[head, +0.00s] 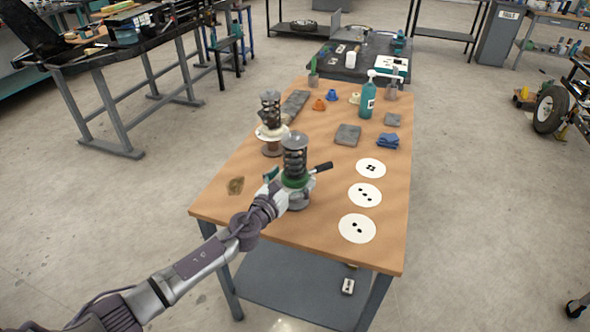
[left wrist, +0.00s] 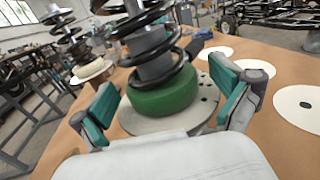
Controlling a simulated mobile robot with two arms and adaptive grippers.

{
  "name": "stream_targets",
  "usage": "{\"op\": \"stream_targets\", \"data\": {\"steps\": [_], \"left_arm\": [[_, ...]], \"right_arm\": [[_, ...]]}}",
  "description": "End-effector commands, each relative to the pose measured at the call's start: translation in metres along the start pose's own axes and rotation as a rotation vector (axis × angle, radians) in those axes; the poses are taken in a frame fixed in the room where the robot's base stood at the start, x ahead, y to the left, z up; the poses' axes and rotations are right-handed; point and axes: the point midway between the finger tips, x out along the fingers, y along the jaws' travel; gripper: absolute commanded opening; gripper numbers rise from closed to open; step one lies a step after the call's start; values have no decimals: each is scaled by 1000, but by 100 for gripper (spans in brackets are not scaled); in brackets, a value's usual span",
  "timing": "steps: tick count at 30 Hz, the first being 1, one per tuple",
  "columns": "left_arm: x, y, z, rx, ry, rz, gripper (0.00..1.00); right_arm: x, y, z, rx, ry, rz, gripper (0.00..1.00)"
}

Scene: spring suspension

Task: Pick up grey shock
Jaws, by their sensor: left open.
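A shock with a dark coil spring, a green ring and a grey round base (head: 295,157) stands upright on the wooden table (head: 225,205). The same shock (left wrist: 160,75) fills the middle of the left wrist view, its top cut off. My left gripper (left wrist: 165,103) is open, with one teal-padded finger on each side of the grey base and green ring. Whether the pads touch it I cannot tell. A second shock with a cream disc and brownish base (head: 271,128) stands just behind, and it also shows at the left wrist view's upper left (left wrist: 88,68). My right gripper is not in view.
White discs with black dots (head: 357,228) lie at the table's right front. Farther back are a teal pump bottle (head: 367,100), a grey cloth (head: 348,135) and a blue cloth (head: 387,140). A small brown patch (head: 236,186) lies at the left edge.

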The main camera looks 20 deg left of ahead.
Motion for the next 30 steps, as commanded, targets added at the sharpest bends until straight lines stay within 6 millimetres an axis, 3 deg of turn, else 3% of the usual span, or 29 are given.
{"op": "stream_targets", "data": {"steps": [3, 11, 27, 28, 30], "left_arm": [[12, 1, 0, 0, -1, 2, 100], [15, 1, 0, 0, 0, 1, 100], [14, 1, 0, 0, 0, 1, 12], [14, 1, 0, 0, 0, 1, 7], [15, 1, 4, 0, -7, 2, 7]], "right_arm": [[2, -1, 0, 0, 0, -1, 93], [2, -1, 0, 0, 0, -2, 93], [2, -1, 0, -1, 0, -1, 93], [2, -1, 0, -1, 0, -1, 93], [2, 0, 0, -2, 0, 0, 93]]}}
